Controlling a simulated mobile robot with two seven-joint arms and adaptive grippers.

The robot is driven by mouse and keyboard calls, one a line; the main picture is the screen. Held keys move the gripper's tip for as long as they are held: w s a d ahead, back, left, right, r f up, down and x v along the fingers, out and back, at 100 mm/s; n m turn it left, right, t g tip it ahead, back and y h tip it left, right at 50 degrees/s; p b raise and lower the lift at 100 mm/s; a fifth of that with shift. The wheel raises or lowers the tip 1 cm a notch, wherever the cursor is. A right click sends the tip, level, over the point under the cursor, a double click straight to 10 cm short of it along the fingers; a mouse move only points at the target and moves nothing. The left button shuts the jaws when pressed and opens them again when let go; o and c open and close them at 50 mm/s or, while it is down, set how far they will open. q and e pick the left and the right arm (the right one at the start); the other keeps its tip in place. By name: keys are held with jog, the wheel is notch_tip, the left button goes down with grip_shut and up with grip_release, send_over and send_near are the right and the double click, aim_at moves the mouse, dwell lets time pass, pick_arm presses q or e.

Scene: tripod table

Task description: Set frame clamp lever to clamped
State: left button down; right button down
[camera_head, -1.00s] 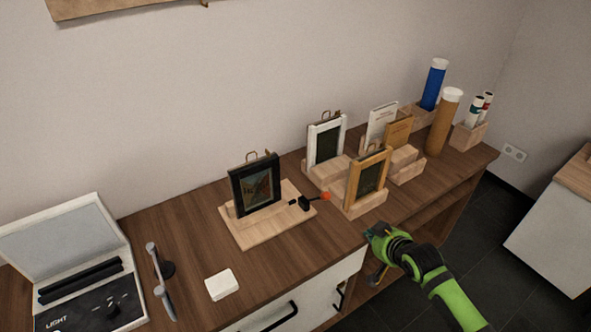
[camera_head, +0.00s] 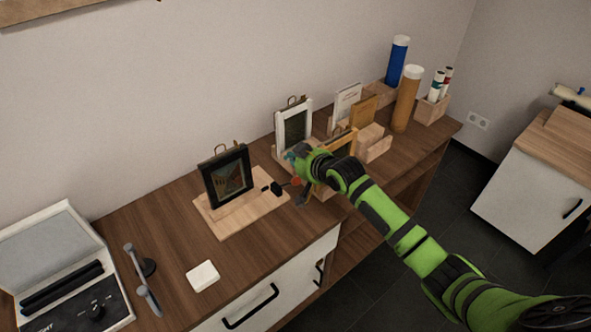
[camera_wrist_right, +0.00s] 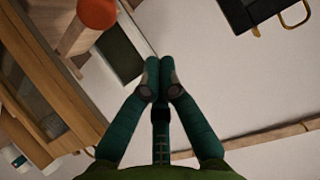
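The black picture frame (camera_head: 227,178) stands upright on a light wooden base (camera_head: 247,217). The frame clamp (camera_head: 277,188) is a small black mechanism at the base's right side, with a red-orange lever knob (camera_head: 296,182). My right gripper (camera_head: 291,162) is just behind and above the knob and partly crowds it. In the wrist view its fingertips (camera_wrist_right: 160,70) meet with nothing seen between them. The red-orange knob (camera_wrist_right: 97,12) is up and left of the fingertips there, apart from them in the picture. A corner of the black frame (camera_wrist_right: 243,14) shows at upper right. My left gripper is not in view.
A white frame (camera_head: 294,131) stands behind my gripper, and a wooden frame (camera_head: 322,186) is partly hidden by my arm. A white block (camera_head: 203,275), a grey handle (camera_head: 141,278) and a light box (camera_head: 52,262) are to the left. Tubes stand at the far right.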

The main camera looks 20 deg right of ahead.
aim_at(300, 183)
jog(key=shift+s+f+p, duration=0.3)
jog(key=shift+f+p, duration=0.15)
jog(key=shift+f, duration=0.15)
jog(key=shift+s+f+p, duration=0.3)
jog(key=shift+f+p, duration=0.1)
jog(key=shift+f, duration=0.2)
jog(key=shift+s+d+f, duration=0.1)
jog(key=shift+s+f, duration=0.25)
jog(key=shift+s, duration=0.2)
jog(key=shift+w+f, duration=0.1)
jog(key=shift+f, duration=0.2)
jog(key=s+f+t+b, duration=0.1)
jog(key=b, duration=0.1)
jog(key=s+d+f+t+b, duration=0.1)
jog(key=b, duration=0.1)
jog(key=shift+s+f+t+y, duration=0.15)
jog(key=shift+s+t+y, duration=0.15)
jog(key=shift+s+y, duration=0.1)
jog(key=shift+s+d+f, duration=0.1)
jog(key=shift+s, duration=0.2)
